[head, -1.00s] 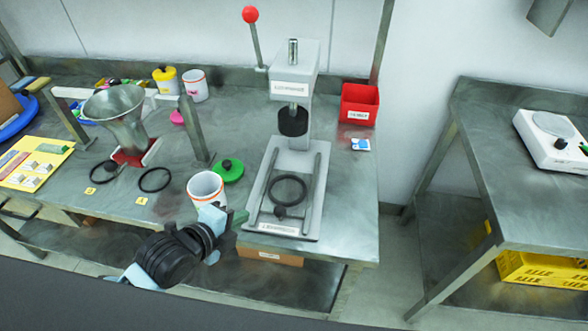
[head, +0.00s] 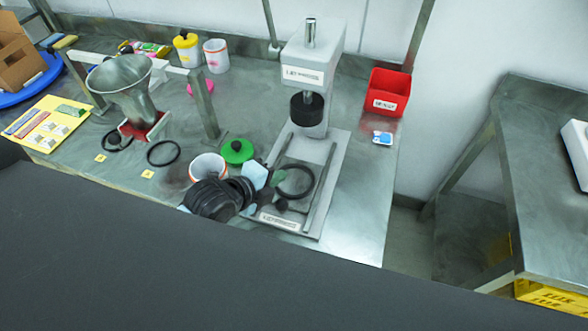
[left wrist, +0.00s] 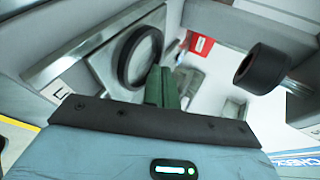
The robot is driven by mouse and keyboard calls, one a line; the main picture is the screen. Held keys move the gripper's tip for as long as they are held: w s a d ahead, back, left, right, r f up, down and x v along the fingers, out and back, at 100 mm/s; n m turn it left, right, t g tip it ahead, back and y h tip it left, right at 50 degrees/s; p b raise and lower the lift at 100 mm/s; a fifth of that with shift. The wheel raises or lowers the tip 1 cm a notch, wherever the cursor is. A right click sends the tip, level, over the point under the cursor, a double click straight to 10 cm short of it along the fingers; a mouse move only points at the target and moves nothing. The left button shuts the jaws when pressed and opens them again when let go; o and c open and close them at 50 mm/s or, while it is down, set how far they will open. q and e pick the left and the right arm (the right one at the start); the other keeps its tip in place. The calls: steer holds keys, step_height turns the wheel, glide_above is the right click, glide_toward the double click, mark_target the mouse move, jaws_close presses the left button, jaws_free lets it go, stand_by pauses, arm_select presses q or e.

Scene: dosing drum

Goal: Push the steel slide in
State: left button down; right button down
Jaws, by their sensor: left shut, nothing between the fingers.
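The press (head: 308,85) stands on the table with a white base. Between two rails on that base lies the steel slide (head: 291,162), with a black ring (head: 294,182) on it and a black knob (head: 281,205) at its front. The ring also shows in the left wrist view (left wrist: 140,56). My left gripper (head: 277,178) is shut and empty, its green fingertips at the left of the ring, above the base's left side. Whether they touch anything is unclear. In the left wrist view the shut fingers (left wrist: 163,88) show beside the ring. My right gripper is not in view.
A white cup with an orange rim (head: 207,166) and a green lid (head: 238,151) stand left of the press. A funnel (head: 125,88) is further left. A red bin (head: 388,93) is at the back right. The table right of the press is mostly clear.

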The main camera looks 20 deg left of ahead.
mark_target(302, 167)
arm_select(q)
steer(key=x, duration=0.5)
steer(key=shift+w+d, duration=0.1)
steer(key=shift+x, duration=0.95)
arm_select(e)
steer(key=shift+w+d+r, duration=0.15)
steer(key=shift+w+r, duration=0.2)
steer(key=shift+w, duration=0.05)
